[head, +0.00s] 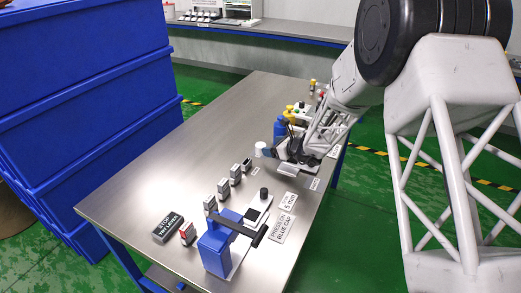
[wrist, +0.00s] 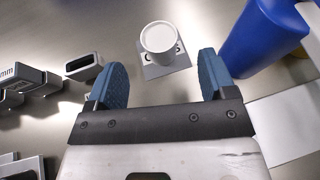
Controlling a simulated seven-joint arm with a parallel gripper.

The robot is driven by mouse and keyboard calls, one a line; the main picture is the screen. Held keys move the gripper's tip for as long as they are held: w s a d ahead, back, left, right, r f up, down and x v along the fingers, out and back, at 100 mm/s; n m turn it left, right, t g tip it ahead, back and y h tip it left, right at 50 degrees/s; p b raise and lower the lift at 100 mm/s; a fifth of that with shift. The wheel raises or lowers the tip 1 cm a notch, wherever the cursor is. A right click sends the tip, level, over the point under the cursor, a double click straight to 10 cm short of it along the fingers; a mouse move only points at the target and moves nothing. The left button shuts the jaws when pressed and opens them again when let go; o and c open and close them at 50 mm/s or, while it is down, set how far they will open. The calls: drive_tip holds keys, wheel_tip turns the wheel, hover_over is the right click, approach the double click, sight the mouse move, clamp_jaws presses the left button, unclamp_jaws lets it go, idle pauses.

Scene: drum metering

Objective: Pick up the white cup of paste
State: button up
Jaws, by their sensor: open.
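The white cup (wrist: 158,37) stands on a small grey marked plate (wrist: 166,68) on the steel table. In the wrist view it lies just beyond my fingertips and between their lines, and I see its pale round top. In the head view the cup (head: 261,149) shows at the left end of my gripper (head: 279,154). My gripper (wrist: 163,80) is open, with its two blue fingers spread wide and nothing between them. In the head view the fingers are too small to make out clearly.
A blue container (wrist: 262,38) stands close to my right finger. A dark-topped grey block (wrist: 84,66) sits near my left finger. Several small grey blocks (head: 222,188) line the table. A blue press device (head: 214,247) stands at the near end. The table's left side is mostly clear.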

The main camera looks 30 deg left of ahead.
sight(261, 145)
drive_tip(key=shift+w+a+f, duration=0.1)
drive_tip(key=shift+a+f, duration=0.2)
drive_tip(key=shift+a, duration=0.25)
drive_tip(key=shift+a, duration=0.15)
drive_tip(key=shift+x, duration=2.5)
drive_tip(key=shift+c, duration=0.2)
drive_tip(key=c, duration=1)
